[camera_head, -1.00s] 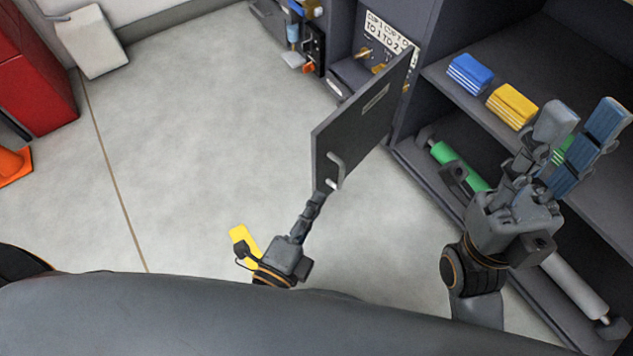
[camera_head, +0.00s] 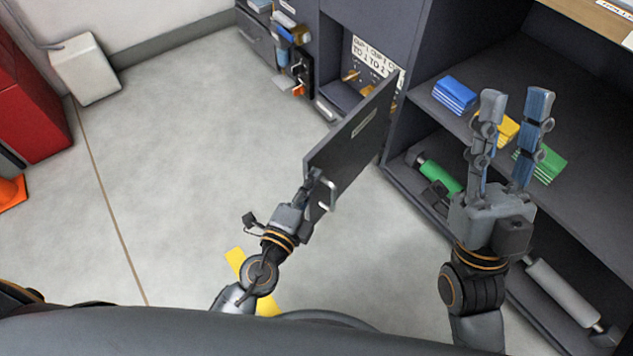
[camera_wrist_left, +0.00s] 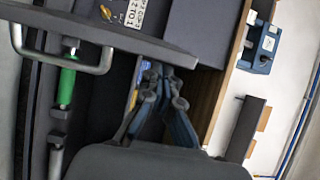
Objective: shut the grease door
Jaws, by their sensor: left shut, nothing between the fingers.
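The grease door (camera_head: 352,142) is a dark grey panel with a silver handle (camera_head: 327,196) near its free edge. It stands wide open from the cabinet in the head view. My left gripper (camera_head: 312,184) is shut and empty, with its fingertips at the door's free end, left of the handle. I cannot tell whether they touch the door. In the left wrist view the door (camera_wrist_left: 120,28) and its handle (camera_wrist_left: 62,62) cross the upper left, and the shut fingers (camera_wrist_left: 162,75) point toward the panel. My right gripper (camera_head: 513,100) is open and empty, in front of the shelves.
Behind the door is a compartment with a labelled panel (camera_head: 372,57). The right shelf holds blue (camera_head: 454,95), yellow (camera_head: 509,130) and green (camera_head: 548,163) stacks, with green (camera_head: 438,174) and grey (camera_head: 563,292) cylinders below. The floor (camera_head: 190,150) left of the door is clear.

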